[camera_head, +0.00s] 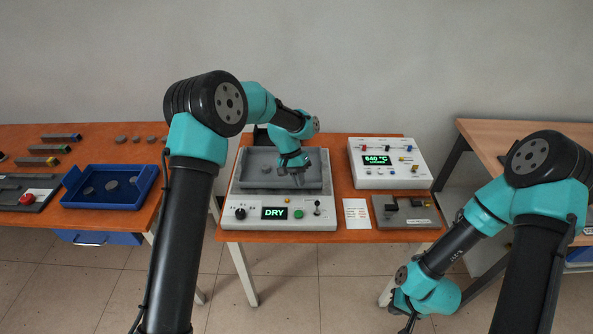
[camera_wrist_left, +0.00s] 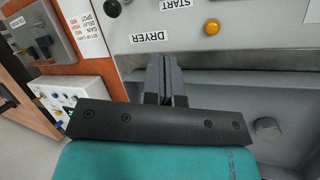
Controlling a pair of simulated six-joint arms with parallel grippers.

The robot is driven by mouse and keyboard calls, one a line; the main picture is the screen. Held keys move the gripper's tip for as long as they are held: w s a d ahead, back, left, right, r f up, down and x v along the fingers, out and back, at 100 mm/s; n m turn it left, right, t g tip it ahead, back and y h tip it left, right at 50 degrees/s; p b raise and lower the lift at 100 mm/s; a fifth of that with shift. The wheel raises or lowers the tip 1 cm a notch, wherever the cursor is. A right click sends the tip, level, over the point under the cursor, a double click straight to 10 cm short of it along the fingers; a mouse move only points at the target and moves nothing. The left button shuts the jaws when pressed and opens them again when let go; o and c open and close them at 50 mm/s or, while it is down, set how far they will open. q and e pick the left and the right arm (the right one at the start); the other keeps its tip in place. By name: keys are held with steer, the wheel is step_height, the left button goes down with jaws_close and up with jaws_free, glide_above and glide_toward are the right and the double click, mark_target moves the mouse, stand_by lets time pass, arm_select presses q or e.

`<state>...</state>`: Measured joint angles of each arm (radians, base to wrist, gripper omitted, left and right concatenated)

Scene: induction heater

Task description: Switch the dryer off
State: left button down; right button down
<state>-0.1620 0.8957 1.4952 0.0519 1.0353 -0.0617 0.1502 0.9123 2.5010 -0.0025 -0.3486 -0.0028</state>
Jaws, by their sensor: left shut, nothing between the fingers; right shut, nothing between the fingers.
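The dryer is a grey machine (camera_head: 233,203) on the middle table, with a lit green "DRY" display (camera_head: 274,213). Its front panel has a black knob (camera_head: 240,213), an orange lamp (camera_head: 286,199), a green button (camera_head: 298,214) and a small lever switch (camera_head: 317,205). My left gripper (camera_head: 298,180) is shut and empty over the recessed bay behind the panel. In the left wrist view, its fingers (camera_wrist_left: 166,62) point at the "DRYER" label (camera_wrist_left: 150,37), between the black switch tip (camera_wrist_left: 112,8) and the orange lamp (camera_wrist_left: 212,27). My right gripper (camera_head: 408,324) is shut, low at the bottom edge.
A white unit (camera_head: 392,179) reading 640 °C stands right of the dryer. A grey fixture (camera_head: 410,222) and a paper card (camera_head: 356,213) lie in front of it. A blue tray (camera_head: 75,203) sits on the left table. A wooden table stands at right.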

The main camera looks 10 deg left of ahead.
mark_target(317, 208)
arm_select(q)
steer(key=x, duration=0.3)
steer(key=s+d, duration=0.1)
steer(key=d, duration=0.1)
steer(key=shift+s+d+f, duration=0.15)
steer(key=shift+s+d, duration=0.15)
steer(key=shift+s, duration=0.1)
steer(key=shift+s+d, duration=0.3)
steer(key=shift+d, duration=0.15)
